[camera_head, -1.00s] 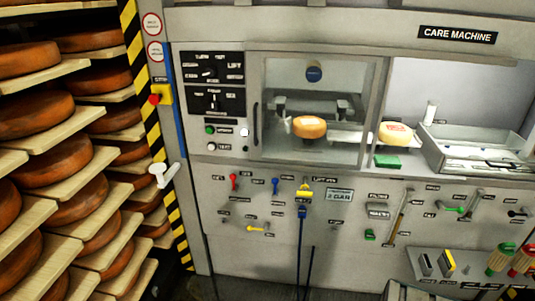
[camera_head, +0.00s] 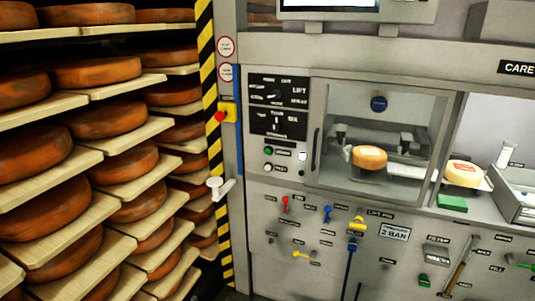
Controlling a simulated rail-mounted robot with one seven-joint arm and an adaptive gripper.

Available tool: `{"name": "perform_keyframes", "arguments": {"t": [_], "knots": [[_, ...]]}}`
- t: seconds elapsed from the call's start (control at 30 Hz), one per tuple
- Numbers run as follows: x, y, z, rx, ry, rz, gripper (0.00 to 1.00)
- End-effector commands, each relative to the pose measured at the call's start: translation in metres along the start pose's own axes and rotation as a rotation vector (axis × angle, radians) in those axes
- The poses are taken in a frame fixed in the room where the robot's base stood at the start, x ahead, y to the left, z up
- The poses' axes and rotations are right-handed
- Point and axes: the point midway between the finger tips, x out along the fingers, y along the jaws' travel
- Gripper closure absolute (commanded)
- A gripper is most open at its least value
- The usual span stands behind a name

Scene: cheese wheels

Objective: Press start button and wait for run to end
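The care machine's black control panel (camera_head: 279,104) stands at the left of the machine front, with two rotary knobs. Below it are a green round button (camera_head: 268,151), a white round button (camera_head: 268,167) beneath that, and another white button (camera_head: 303,156) to the right. Their small labels are too blurred to read, so I cannot tell which is start. Behind the clear window, an orange cheese wheel (camera_head: 369,158) sits in the chamber between grey metal parts. My gripper is not in view.
Shelves with several cheese wheels (camera_head: 105,115) fill the left. A red stop-like button on a yellow box (camera_head: 228,113) and a white handle (camera_head: 220,187) are on the post. A pale cheese (camera_head: 464,174) and a green block (camera_head: 452,203) are at right.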

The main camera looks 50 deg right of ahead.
Motion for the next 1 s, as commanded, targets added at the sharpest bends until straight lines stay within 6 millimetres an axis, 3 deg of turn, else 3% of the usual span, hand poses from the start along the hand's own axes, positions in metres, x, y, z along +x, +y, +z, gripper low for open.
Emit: {"name": "perform_keyframes", "arguments": {"t": [0.03,0.27,1.0], "knots": [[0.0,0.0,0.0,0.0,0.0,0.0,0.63],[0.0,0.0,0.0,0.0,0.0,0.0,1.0],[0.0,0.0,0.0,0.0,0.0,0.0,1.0]]}}
